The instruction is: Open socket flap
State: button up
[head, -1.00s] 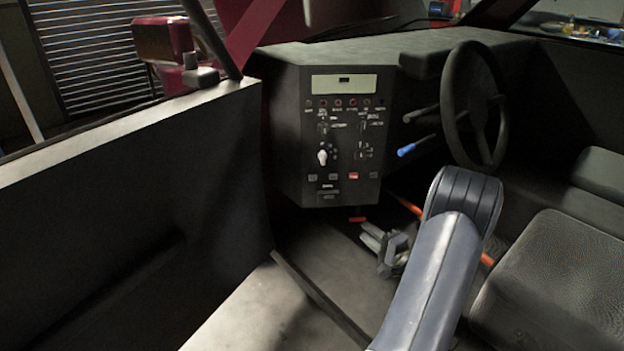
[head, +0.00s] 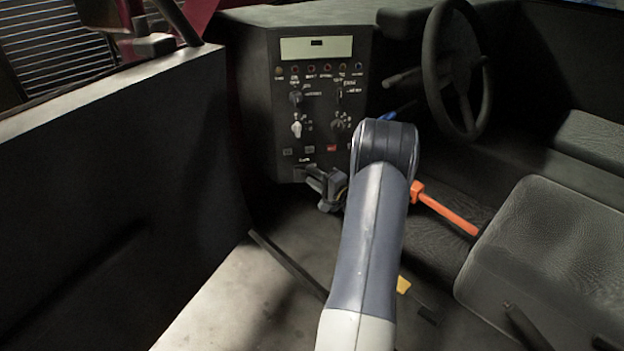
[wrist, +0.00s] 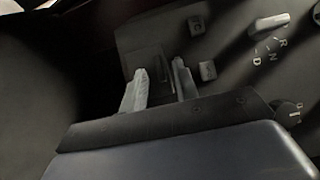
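The grey control panel (head: 318,118) stands left of the steering wheel. My gripper (head: 318,180) is at the panel's lower edge, in front of the spot where the socket sits, and covers most of that spot in the head view. In the wrist view my gripper (wrist: 161,74) shows two light fingers spread apart. A dark rectangular piece, seemingly the socket flap (wrist: 150,62), lies at and between the fingertips. Contact with it cannot be told. Shadow hides its edges, and whether it is shut or lifted is unclear.
A white selector knob (head: 296,128) and a black rotary knob (head: 343,124) sit above the gripper. A red button (head: 332,148) is close by. The steering wheel (head: 430,62) and an orange lever (head: 448,210) are to the right. The door (head: 120,190) bounds the left.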

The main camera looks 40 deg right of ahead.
jog(key=shift+w, duration=0.4)
jog(key=shift+c, duration=0.2)
grip_shut()
